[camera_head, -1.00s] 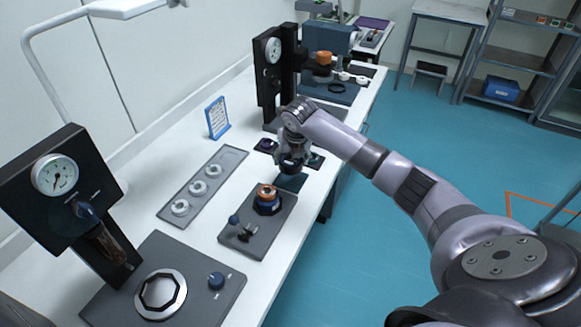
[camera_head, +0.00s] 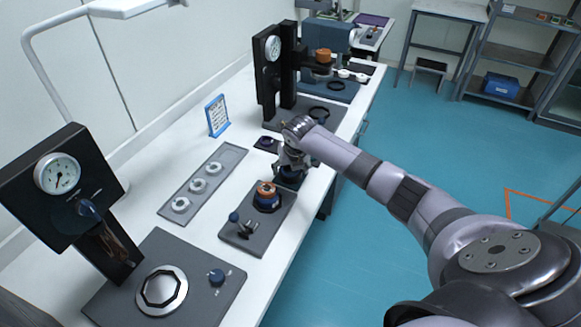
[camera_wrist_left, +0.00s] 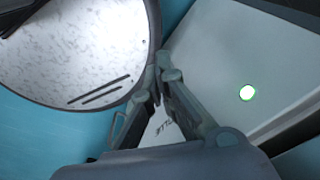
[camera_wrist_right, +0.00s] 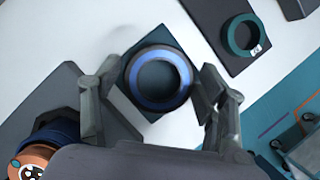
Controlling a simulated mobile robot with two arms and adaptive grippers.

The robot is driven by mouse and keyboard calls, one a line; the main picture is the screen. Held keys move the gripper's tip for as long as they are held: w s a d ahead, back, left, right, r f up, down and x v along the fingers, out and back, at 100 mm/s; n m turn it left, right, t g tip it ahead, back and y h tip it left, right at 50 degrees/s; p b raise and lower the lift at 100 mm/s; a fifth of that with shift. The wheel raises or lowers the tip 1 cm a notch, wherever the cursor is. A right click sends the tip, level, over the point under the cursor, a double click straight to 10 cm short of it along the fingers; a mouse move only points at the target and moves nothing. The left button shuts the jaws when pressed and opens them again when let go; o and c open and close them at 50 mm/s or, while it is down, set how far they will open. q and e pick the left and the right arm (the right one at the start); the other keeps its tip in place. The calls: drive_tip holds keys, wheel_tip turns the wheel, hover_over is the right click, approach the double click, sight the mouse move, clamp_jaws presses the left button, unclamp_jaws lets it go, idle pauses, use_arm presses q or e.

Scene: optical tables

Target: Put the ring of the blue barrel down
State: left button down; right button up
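The dark ring with a blue inner band (camera_wrist_right: 174,99) lies over a dark teal square mat (camera_wrist_right: 135,62) on the white table. My right gripper (camera_wrist_right: 159,70) is around it with its fingers spread; gaps show between ring and fingers. In the head view my right gripper (camera_head: 290,167) is low over the mat and largely hides the ring. The blue barrel (camera_head: 266,204), with an orange top, stands upright on a dark base plate; it also shows in the right wrist view (camera_wrist_right: 62,133). My left gripper (camera_wrist_left: 160,72) appears shut and empty, out of the head view.
A teal ring (camera_wrist_right: 231,36) lies on another dark mat close by. A grey tray (camera_head: 222,163) with several white rings is to the left. A gauge press (camera_head: 60,200) stands front left, another (camera_head: 272,75) behind. The table's right edge is near.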

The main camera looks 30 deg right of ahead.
drive_tip(key=shift+o, duration=1.1)
drive_tip(key=shift+r, duration=0.25)
drive_tip(key=b+v, duration=0.1)
drive_tip(key=v, duration=1.1)
drive_tip(key=shift+w, duration=0.1)
